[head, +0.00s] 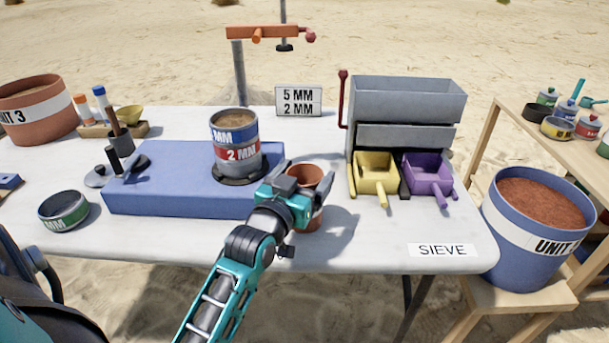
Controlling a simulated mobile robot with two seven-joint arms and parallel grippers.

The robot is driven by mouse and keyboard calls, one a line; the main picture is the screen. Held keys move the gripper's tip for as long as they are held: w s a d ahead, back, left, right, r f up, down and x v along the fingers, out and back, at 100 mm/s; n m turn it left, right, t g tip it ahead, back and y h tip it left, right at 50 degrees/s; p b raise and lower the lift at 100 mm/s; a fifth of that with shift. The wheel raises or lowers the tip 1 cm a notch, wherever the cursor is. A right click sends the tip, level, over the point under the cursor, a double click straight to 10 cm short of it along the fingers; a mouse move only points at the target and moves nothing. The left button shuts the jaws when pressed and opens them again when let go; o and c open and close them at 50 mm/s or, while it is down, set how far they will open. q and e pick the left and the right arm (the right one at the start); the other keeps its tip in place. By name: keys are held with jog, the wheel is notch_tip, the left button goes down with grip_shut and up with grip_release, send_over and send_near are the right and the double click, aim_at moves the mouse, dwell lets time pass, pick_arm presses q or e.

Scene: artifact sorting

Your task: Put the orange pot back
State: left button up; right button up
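The orange pot (309,174) is a small open terracotta-coloured pot at the middle of the white table, just right of the blue box. It looks upright. My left gripper (297,199), teal and black, is at the pot's near left side and covers part of its wall. I cannot tell whether the pot's base touches the table. My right gripper is not in view.
A blue box (160,198) carries stacked sieves (235,150) left of the pot. A grey sieve unit (408,100) with a yellow scoop (375,172) and a purple scoop (428,173) stands right. The front table near the SIEVE label (443,250) is clear. A blue bucket (535,225) stands beyond the right edge.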

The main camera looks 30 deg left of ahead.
pick_arm(q)
jog(key=shift+o, duration=1)
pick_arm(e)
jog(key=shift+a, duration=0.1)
pick_arm(q)
jog(key=shift+r, duration=0.25)
jog(key=s+d+p, duration=0.2)
jog(key=s+p, duration=0.1)
jog(key=s, duration=0.9)
jog(key=s+d+f+m+g+h, duration=0.2)
jog(key=d+f+g, duration=0.1)
jog(key=d+f, duration=0.3)
jog(key=s+d+f+m+g+h, duration=0.2)
jog(key=d+f, duration=0.4)
jog(key=f, duration=0.5)
jog(key=shift+s+d+m+g+h, duration=0.3)
jog(key=shift+g+h, duration=0.5)
jog(key=shift+g, duration=0.2)
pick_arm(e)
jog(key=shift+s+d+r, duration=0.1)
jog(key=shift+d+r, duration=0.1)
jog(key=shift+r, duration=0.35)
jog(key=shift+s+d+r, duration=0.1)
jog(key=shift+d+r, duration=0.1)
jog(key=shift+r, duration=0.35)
